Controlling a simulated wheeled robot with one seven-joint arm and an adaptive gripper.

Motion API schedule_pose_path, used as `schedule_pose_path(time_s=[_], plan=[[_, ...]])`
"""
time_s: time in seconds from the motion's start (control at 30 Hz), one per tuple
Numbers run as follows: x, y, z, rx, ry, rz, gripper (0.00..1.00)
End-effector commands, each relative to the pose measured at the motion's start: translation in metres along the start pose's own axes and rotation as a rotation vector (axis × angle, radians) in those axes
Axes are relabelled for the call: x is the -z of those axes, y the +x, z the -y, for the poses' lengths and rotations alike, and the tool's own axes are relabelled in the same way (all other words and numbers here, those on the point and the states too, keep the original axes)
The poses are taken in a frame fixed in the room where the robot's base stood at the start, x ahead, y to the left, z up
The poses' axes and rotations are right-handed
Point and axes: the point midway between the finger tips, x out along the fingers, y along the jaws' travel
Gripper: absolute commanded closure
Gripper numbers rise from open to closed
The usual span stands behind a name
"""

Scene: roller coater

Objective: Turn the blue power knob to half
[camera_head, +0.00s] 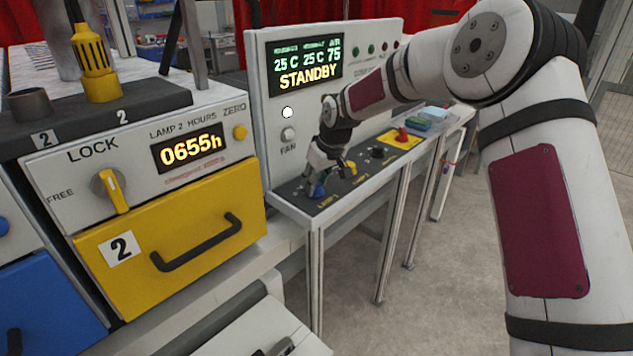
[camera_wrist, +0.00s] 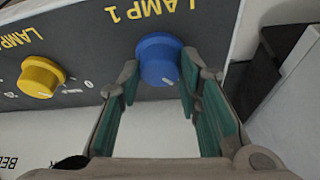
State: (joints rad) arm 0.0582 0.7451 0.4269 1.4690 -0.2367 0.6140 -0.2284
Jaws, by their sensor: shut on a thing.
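The blue power knob (camera_wrist: 158,58) is on the dark panel under the upside-down "LAMP 1" label in the wrist view. It also shows in the head view (camera_head: 318,191), at the near end of the control ledge and partly hidden by the fingers. My gripper (camera_wrist: 160,78) has its teal-padded fingers on either side of the knob, shut on it. In the head view my gripper (camera_head: 317,182) reaches down onto the panel. I cannot clearly tell which way the knob's pointer faces.
A yellow knob (camera_wrist: 40,77) sits beside the blue one under "LAMP 2". Farther along the ledge are a black knob (camera_head: 377,151) and a red switch (camera_head: 402,134). The grey cabinet (camera_head: 280,112) reading "STANDBY" stands behind. A yellow drawer (camera_head: 170,245) is at left.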

Motion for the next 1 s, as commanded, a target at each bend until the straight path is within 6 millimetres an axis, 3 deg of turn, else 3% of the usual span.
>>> schedule_pose_path(time_s=[0.6,1.0], plan=[[0.0006,0.0014,0.0034,-0.184,0.438,0.002,0.96],[-0.0001,0.0012,0.0035,-0.23,0.553,0.004,0.96]])
